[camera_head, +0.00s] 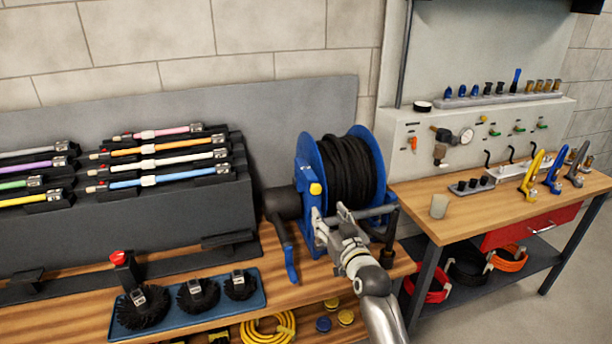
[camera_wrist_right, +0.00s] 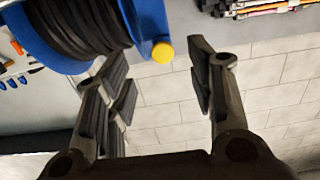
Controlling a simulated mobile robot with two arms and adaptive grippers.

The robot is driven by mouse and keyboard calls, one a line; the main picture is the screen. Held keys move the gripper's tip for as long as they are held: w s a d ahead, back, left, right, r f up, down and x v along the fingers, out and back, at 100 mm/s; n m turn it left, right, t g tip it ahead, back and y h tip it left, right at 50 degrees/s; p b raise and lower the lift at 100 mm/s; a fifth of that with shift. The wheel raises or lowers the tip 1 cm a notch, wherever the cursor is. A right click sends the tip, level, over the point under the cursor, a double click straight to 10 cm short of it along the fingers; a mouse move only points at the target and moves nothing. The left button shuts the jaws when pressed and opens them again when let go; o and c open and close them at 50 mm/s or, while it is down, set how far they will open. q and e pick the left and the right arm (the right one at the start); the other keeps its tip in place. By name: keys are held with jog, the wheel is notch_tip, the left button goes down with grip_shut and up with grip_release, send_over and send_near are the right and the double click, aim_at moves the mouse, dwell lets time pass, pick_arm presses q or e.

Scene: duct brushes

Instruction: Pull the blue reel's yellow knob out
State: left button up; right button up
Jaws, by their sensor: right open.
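The blue reel (camera_head: 308,165) stands on the wooden bench in the head view, with black hose wound on it. Its yellow knob (camera_head: 315,189) is on the blue side frame, facing left. In the right wrist view the yellow knob (camera_wrist_right: 162,53) shows at the edge of the blue reel (camera_wrist_right: 146,18), beyond the fingertips and between them in the picture. My right gripper (camera_head: 344,213) is in front of the reel, close to its lower frame. Its fingers are open and empty in the right wrist view (camera_wrist_right: 160,75). I cannot tell whether a finger touches the reel. My left gripper is not in view.
A crank with a blue handle (camera_head: 291,264) hangs on the reel's left. A blue tray (camera_head: 190,306) with round black brushes lies on the bench front. A rack of coloured rods (camera_head: 160,165) stands left. A second bench (camera_head: 450,215) with fittings is right.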

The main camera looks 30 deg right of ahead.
aim_at(317, 190)
jog(key=w, duration=0.2)
jog(key=w+d+r+p, duration=0.1)
jog(key=w, duration=0.2)
jog(key=w+d+r+p, duration=0.1)
jog(key=w, duration=0.2)
jog(key=shift+w, duration=0.15)
jog(key=shift+x, duration=1.15)
jog(key=shift+c, duration=0.2)
grip_shut()
